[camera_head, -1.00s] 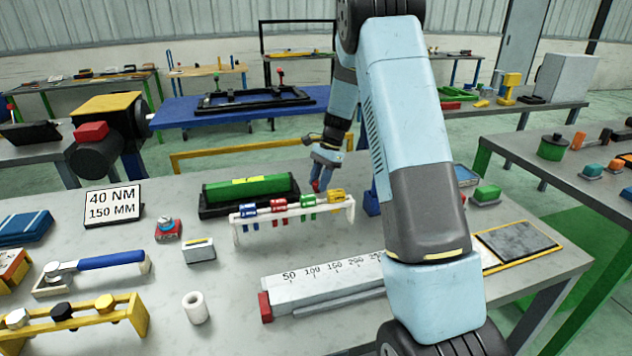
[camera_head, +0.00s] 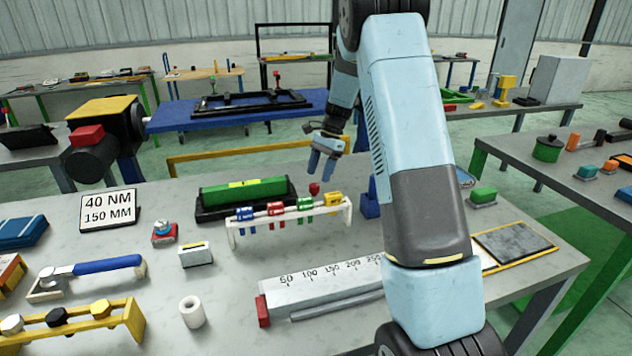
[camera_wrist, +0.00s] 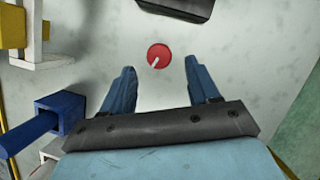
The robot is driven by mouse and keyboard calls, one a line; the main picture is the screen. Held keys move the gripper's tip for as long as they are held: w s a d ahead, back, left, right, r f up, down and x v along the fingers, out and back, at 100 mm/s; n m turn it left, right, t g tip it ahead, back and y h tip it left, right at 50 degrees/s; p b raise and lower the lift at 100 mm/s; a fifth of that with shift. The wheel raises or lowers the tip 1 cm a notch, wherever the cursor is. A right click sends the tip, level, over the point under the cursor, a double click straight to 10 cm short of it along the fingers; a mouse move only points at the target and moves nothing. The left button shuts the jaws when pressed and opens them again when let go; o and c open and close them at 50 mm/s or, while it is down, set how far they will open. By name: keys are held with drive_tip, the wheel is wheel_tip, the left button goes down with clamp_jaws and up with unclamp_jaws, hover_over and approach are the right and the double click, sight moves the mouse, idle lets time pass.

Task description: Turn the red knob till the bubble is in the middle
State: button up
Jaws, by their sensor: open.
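The red knob (camera_head: 314,188) stands on the grey bench, at the right end of the black base that bears the green spirit level (camera_head: 270,188). The level has a yellow vial window (camera_head: 243,183); the bubble is too small to make out. In the wrist view the knob (camera_wrist: 159,54) is a red disc with a white line running from its middle to the lower left. My gripper (camera_head: 322,166) is open and empty, pointing down above the knob. In the wrist view its fingers (camera_wrist: 159,68) are spread to either side, with the knob just beyond their tips.
A white rack (camera_head: 290,221) with coloured clips stands in front of the level. A blue block (camera_head: 371,203) is right of the knob. A large ruler block (camera_head: 320,288) lies nearer. In the wrist view the blue socket (camera_wrist: 62,108) sits left of my fingers.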

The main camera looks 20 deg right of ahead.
drive_tip(key=v, duration=0.9)
